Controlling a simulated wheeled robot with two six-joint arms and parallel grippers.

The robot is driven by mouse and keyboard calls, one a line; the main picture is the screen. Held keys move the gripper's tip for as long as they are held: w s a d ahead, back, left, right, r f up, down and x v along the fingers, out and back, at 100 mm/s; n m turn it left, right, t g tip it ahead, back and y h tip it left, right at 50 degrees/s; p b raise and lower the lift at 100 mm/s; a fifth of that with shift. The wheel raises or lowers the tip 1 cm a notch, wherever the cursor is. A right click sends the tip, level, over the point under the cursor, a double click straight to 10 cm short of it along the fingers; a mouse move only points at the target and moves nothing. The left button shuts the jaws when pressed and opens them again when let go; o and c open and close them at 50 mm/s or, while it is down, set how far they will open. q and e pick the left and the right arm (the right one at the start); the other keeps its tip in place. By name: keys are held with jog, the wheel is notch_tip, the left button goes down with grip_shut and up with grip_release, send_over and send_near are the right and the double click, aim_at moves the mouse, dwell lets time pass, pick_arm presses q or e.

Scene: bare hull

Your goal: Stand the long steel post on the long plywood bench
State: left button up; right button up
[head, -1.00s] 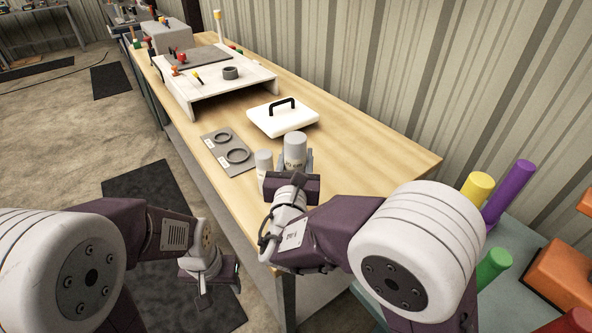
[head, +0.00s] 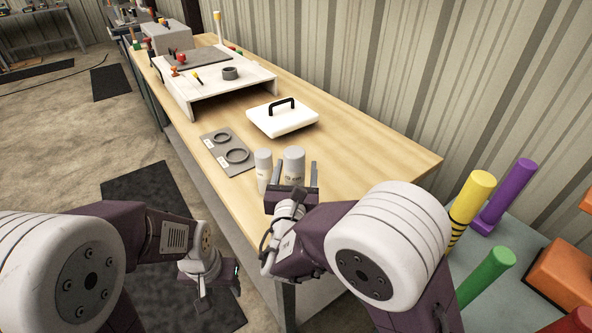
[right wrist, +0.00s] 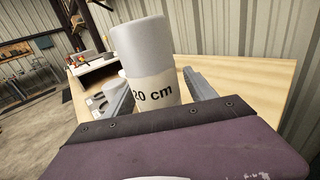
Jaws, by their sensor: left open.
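The long steel post (head: 294,163) is a grey cylinder standing upright on the long plywood bench (head: 370,150), near its front end. In the right wrist view the post (right wrist: 143,45) carries a white label reading "20 cm". My right gripper (head: 294,174) is open, its fingers apart on either side of the post; contact cannot be told. A slimmer grey post (head: 263,168) stands upright just to the left, its base partly hidden by the gripper. My left gripper (head: 220,291) is open and empty, low beside the bench over a dark floor mat.
A grey plate with two rings (head: 229,153) and a white lid with a black handle (head: 283,117) lie beyond the posts. A white raised stand (head: 205,91) is farther back. Coloured cylinders, including a yellow one (head: 470,198), stand at the right on a lower grey surface.

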jog(key=s+a, duration=0.1)
jog(key=s, duration=1.1)
jog(key=shift+r, duration=0.15)
